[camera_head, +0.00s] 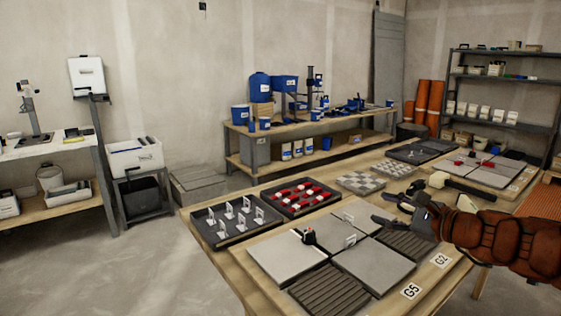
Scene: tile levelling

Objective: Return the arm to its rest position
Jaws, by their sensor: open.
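My arm comes in from the right edge in an orange-brown sleeve. My gripper (391,208) is open and hangs above the right part of the near tile board. No object shows between its fingers. Below it lie grey tiles (375,265) and dark ribbed tiles (330,291) on a wooden board labelled G5 and G2. A white clip (350,241) stands at a tile joint.
Left of the board are a tray of white clips (197,225) and a tray of red wedges (265,199). A checkered tile sheet (361,183) lies behind. A second tile board (496,179) is at the far right. A workbench (238,128) and shelf rack (548,87) stand along the wall.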

